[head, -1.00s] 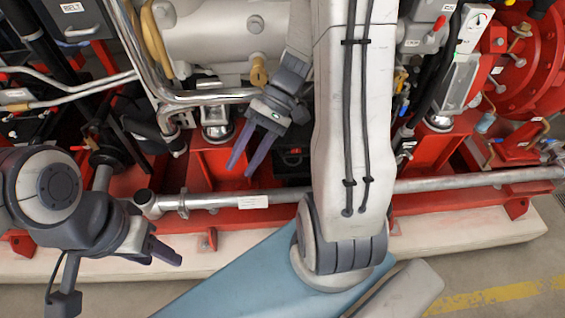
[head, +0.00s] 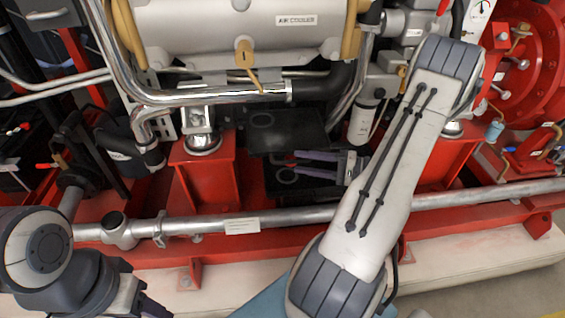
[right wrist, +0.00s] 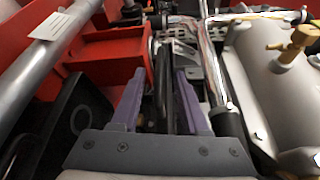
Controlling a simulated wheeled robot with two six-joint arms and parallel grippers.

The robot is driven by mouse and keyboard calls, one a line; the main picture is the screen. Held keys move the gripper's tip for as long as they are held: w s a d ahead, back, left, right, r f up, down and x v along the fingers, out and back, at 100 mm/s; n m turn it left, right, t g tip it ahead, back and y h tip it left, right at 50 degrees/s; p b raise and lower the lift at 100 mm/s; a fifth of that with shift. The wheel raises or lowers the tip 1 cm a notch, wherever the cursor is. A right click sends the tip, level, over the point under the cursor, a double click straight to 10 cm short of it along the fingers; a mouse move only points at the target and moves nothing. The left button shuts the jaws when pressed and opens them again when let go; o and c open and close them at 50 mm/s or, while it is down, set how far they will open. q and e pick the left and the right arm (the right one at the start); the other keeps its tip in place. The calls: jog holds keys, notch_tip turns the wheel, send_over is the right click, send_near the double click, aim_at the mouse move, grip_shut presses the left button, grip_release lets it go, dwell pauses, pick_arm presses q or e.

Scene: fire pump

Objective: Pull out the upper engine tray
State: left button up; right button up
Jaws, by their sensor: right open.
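A black upper tray (head: 290,132) with a ring-shaped hole in its left part shows in the head view, under the air cooler. A second black tray with a ring (head: 280,187) sits below it. My right gripper (head: 296,165) points left in front of the trays, its purple fingers apart. In the right wrist view my right gripper (right wrist: 160,110) is open, with a dark upright strip between its fingers; I cannot tell whether it is the upper tray's edge. A black ringed plate (right wrist: 75,130) lies left of the fingers. My left gripper (head: 150,306) is cut off at the lower left.
A silver pipe with a white label (head: 242,226) runs across below the trays. Red frame posts (head: 205,178) stand left of them. The air cooler (head: 240,30) and its chrome pipe (head: 205,97) are above. My right arm covers the area right of the trays.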

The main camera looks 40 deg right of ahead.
aim_at(288, 162)
jog(key=x, duration=0.6)
jog(key=shift+b, duration=0.35)
jog(key=c, duration=0.7)
grip_shut()
jog(key=shift+a+f, duration=0.1)
jog(key=shift+f, duration=0.05)
